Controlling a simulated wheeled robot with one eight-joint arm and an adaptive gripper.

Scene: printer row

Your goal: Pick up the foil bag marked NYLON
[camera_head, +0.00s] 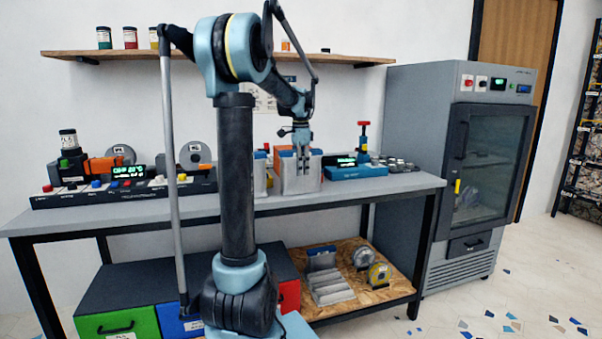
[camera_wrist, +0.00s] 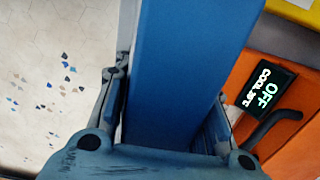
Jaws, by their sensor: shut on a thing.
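My gripper (camera_head: 302,150) is at the back of the bench, at the top of a silver bag-like thing (camera_head: 309,177) with a blue upper edge. In the wrist view my gripper (camera_wrist: 168,115) has its fingers on both sides of a broad blue thing (camera_wrist: 190,60), touching it. The blue thing seems to be the top of that silver bag. No NYLON marking can be read in either view. The bag's lower part is hidden in the wrist view. Whether the bag is clear of the bench cannot be told.
An orange machine (camera_wrist: 292,137) with a lit OFF display is close to the right of my fingers. A blue device (camera_head: 357,172) stands right of the bag. A grey cabinet (camera_head: 447,120) is further right. A wooden shelf (camera_head: 345,60) runs above the bench.

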